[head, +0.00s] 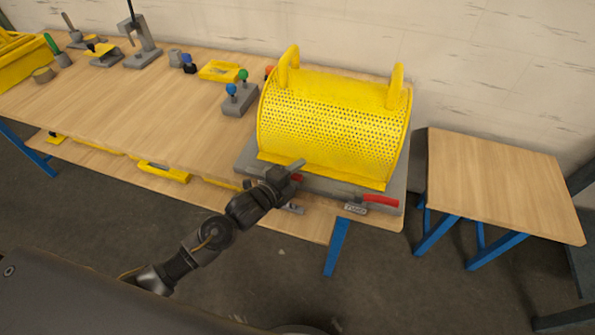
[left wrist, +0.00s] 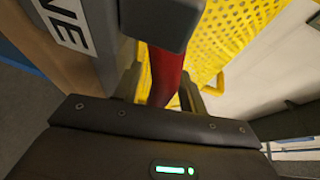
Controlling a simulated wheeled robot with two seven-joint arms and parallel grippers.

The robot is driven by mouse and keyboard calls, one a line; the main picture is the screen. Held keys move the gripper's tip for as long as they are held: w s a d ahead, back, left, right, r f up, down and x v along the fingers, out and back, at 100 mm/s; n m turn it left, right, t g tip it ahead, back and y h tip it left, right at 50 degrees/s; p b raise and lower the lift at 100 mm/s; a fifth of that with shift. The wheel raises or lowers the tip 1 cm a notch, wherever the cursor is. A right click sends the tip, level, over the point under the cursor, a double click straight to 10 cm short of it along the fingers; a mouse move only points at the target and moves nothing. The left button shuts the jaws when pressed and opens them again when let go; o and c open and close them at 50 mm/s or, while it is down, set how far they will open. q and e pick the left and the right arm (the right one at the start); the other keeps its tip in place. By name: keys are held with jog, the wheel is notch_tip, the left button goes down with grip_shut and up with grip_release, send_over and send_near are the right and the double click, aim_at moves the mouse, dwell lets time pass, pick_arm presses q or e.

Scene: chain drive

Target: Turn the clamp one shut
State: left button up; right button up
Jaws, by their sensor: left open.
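Clamp one is at the front edge of the grey base plate (head: 245,160), its red handle (head: 297,178) mostly hidden by my left gripper in the head view. In the left wrist view the red handle (left wrist: 166,72) runs between the fingers of my left gripper (left wrist: 160,92), beside a label (left wrist: 68,22) whose visible letters end in "NE". My left gripper (head: 288,176) is open, with the handle between its fingers; contact cannot be told. My right gripper is not in view.
A yellow perforated guard (head: 330,125) stands on the plate just behind the clamp. A second clamp with a red handle (head: 380,200) lies to the right. A grey block with blue and green knobs (head: 240,100) stands left of the guard. A small wooden table (head: 490,185) is at right.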

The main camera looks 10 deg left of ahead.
pick_arm(q)
grip_shut()
dwell(0.3)
